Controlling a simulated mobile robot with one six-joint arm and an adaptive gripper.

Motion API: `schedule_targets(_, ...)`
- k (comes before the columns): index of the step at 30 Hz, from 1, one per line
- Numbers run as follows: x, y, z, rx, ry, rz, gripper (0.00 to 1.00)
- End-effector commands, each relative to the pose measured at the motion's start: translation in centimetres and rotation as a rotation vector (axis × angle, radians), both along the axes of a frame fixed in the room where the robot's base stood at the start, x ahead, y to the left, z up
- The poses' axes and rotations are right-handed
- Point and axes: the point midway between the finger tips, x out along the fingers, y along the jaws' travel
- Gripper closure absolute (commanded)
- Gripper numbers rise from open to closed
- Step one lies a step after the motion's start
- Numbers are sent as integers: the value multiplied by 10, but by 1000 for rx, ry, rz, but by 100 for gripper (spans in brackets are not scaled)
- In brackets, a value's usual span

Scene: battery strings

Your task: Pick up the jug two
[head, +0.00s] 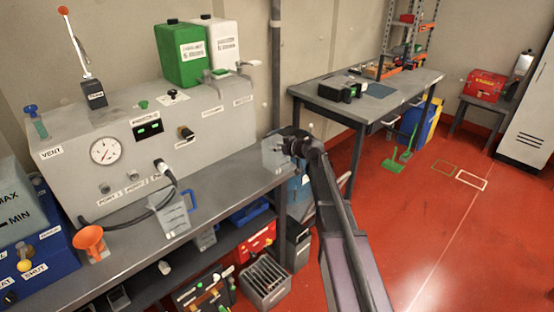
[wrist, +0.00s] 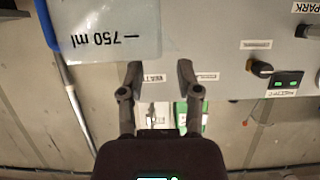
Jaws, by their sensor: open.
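A clear grey jug (head: 274,155) stands at the right end of the bench, partly behind my gripper (head: 292,146). In the wrist view a see-through jug (wrist: 110,30) marked 750 ml is close at the top left, upside down in the picture. A second clear jug (head: 175,216) with a handle stands on the bench front, near the hose. No number shows on either, so I cannot tell which is jug two. My gripper is open in the wrist view (wrist: 160,75), with nothing between its fingers; the jug lies to their left.
A grey test console (head: 140,135) fills the back of the bench, with a green container (head: 182,54) and a white container (head: 222,48) on top. The red floor (head: 430,240) is clear at right.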

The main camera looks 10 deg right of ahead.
Motion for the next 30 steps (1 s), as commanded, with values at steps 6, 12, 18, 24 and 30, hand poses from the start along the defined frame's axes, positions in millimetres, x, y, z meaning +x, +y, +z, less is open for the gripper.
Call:
schedule_targets(6,3,2,-1,0,0,-1,56)
schedule_targets(12,3,2,-1,0,0,-1,56)
schedule_targets(18,11,7,-8,0,-1,-1,56)
schedule_targets(24,27,20,-20,1,1,0,56)
schedule_targets(30,39,28,-25,-1,0,-2,56)
